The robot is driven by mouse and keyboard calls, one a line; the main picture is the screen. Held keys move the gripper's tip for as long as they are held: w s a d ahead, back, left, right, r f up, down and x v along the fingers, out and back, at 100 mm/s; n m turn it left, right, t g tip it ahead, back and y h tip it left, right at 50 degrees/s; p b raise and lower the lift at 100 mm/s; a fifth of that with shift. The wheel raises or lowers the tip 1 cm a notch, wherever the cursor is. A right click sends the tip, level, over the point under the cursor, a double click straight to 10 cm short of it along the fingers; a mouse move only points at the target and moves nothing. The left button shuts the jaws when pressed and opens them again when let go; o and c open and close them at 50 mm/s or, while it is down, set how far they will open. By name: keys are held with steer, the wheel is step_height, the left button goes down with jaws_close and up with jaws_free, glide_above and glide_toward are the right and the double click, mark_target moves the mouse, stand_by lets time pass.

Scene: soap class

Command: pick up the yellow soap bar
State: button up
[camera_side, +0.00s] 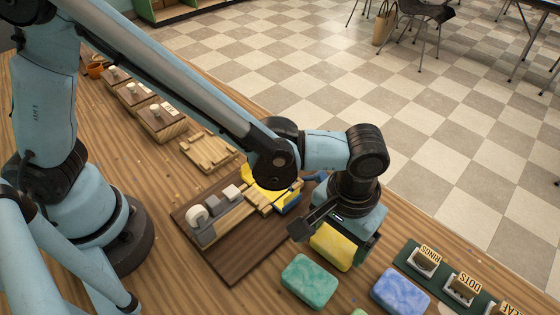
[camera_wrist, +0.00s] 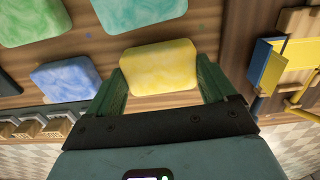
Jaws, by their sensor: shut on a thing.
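The yellow soap bar (camera_side: 332,246) is a rounded, marbled block at the front right of the wooden table. In the wrist view the soap (camera_wrist: 160,69) lies between my two green finger pads. My gripper (camera_side: 338,240) points down over it, with a finger at each end of the bar. The gripper is shut on the soap in the wrist view (camera_wrist: 165,80). Part of the bar is hidden behind the gripper in the side view. I cannot tell whether the bar is touching the table.
A teal soap (camera_side: 309,281) and a blue soap (camera_side: 400,290) lie close by. A green soap (camera_wrist: 33,20) is also near. A green rack with labelled slots (camera_side: 411,269) stands right. A dark board (camera_side: 237,275) with a wooden device is left.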

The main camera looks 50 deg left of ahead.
mark_target(335, 245)
steer(key=r, duration=0.3)
steer(key=shift+s+d+r, duration=0.1)
steer(key=shift+s+r, duration=0.3)
steer(key=s+d+r, duration=0.2)
steer(key=s+r, duration=0.4)
steer(key=s, duration=0.4)
steer(key=w+a+f+n, duration=0.1)
steer(key=w+a+n, duration=0.5)
steer(key=a+n, duration=0.3)
steer(key=w+a+f+n, duration=0.1)
steer(key=w+a+n, duration=0.4)
steer(key=a+n, duration=0.45)
steer(key=shift+m, duration=0.45)
steer(key=shift+a+f, duration=0.15)
steer(key=shift+f, duration=1.2)
steer(key=shift+a+f, duration=0.1)
steer(key=shift+f, duration=1.2)
steer(key=shift+f, duration=0.55)
steer(key=o, duration=0.9)
